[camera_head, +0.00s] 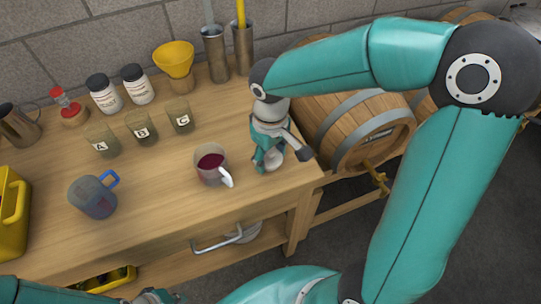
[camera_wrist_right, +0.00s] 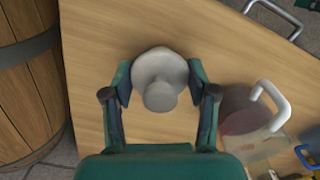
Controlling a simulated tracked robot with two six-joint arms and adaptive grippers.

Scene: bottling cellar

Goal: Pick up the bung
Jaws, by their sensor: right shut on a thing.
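The bung (camera_wrist_right: 160,82) is a pale grey stopper with a wide round top and a narrower knob, seen from above in the right wrist view. My right gripper (camera_head: 270,160) points down over the right end of the wooden table, and its two fingers close on opposite sides of the bung. In the head view the gripper largely hides the bung. I cannot tell whether the bung touches the table. My left gripper (camera_head: 155,297) shows only partly at the bottom edge of the head view, and its fingers cannot be made out.
A jug of red liquid (camera_head: 211,163) stands just left of my right gripper. A blue-handled jug (camera_head: 95,197) stands further left. Jars A, B and C (camera_head: 143,132) and a yellow funnel (camera_head: 175,60) stand behind. A barrel (camera_head: 365,130) lies right of the table.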

